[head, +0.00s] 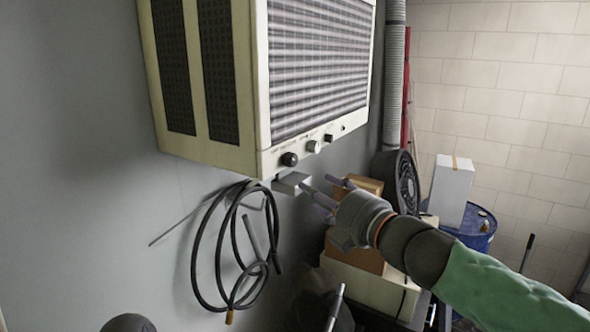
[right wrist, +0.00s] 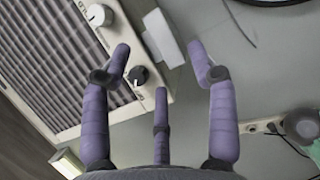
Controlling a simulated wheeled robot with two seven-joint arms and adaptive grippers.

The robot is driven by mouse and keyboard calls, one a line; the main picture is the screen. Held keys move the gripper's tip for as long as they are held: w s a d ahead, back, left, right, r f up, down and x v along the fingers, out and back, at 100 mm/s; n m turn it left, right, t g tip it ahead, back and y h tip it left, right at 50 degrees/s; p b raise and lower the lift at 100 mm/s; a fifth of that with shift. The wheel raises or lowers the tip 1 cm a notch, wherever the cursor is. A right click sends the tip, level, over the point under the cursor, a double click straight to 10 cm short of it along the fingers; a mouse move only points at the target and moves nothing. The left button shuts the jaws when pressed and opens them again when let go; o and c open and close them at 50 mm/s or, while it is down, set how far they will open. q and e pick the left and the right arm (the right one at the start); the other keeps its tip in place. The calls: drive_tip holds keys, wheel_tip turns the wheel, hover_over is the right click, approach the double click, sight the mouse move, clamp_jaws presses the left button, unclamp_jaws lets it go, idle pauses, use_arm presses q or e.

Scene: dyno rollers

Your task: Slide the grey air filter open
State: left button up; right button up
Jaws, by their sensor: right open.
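The air filter (head: 291,183) looks like a small light-grey block sticking out under the front lower edge of the cream wall unit (head: 210,157). In the right wrist view the filter (right wrist: 163,38) lies just beyond and between the fingertips. My right gripper (head: 324,191) has purple fingers spread open, just right of the filter in the head view. In the right wrist view the open gripper (right wrist: 160,60) holds nothing. I cannot tell whether a fingertip touches the filter. My left gripper does not show in either view.
Three knobs (head: 313,146) line the unit's lower front edge, close to my right fingers. A black cable coil (head: 221,262) hangs on the wall below. A black fan (head: 402,180), boxes (head: 452,185) and a blue barrel (head: 478,226) stand behind my right arm.

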sight(290, 175)
drive_tip(key=x, duration=0.9)
drive_tip(key=shift+s+a+f, duration=0.1)
drive_tip(key=shift+a, duration=0.15)
drive_tip(key=shift+w+a, duration=0.25)
drive_tip(key=shift+w, duration=0.25)
drive_tip(key=shift+s, duration=0.1)
drive_tip(key=shift+c, duration=0.2)
drive_tip(key=shift+f+b, duration=0.1)
drive_tip(key=shift+b, duration=0.25)
clamp_jaws()
